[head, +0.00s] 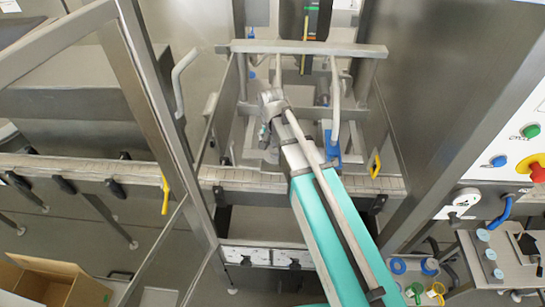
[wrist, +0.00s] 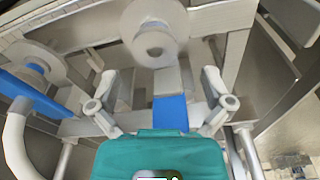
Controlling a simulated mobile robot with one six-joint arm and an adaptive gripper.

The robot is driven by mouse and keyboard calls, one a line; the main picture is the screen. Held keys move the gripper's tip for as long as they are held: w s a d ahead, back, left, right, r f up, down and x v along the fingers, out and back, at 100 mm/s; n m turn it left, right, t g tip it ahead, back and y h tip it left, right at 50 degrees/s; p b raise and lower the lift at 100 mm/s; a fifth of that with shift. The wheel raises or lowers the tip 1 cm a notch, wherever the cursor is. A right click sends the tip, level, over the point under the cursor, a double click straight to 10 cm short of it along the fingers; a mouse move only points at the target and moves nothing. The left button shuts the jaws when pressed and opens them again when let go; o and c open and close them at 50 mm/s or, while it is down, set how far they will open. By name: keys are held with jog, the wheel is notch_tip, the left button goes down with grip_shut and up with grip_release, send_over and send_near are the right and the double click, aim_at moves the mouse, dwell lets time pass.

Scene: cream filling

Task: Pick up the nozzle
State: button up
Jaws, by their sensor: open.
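In the wrist view a round pale grey part with a dark central hole, which looks like the nozzle (wrist: 152,42), sits at the top centre on the machine. My gripper (wrist: 157,82) is open, its two fingers spread wide to left and right below that part. No contact shows, and nothing is held between the fingers. In the head view my gripper (head: 268,108) is at the end of my teal arm, inside the machine's open frame. The nozzle cannot be picked out clearly there; my arm and the metalwork crowd that spot.
A similar round part with a blue piece (wrist: 32,68) stands at the left in the wrist view. Metal bars surround my gripper. In the head view an open framed door (head: 150,95) is at left, a conveyor (head: 80,168) runs below, and a small table (head: 500,262) holds parts.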

aim_at(275, 148)
jog(key=shift+f, duration=0.1)
dwell(0.3)
jog(key=f+b, duration=0.3)
jog(key=shift+w+d+f, duration=0.1)
jog(key=shift+w+d, duration=0.15)
jog(key=shift+d, duration=0.1)
jog(key=shift+w+f+b, duration=0.1)
jog(key=shift+f+b, duration=0.85)
jog(key=shift+b, duration=0.15)
jog(key=c, duration=1.2)
jog(key=shift+c, duration=0.2)
jog(key=shift+r, duration=0.15)
notch_tip(275, 148, up, 10)
jog(key=p, duration=1)
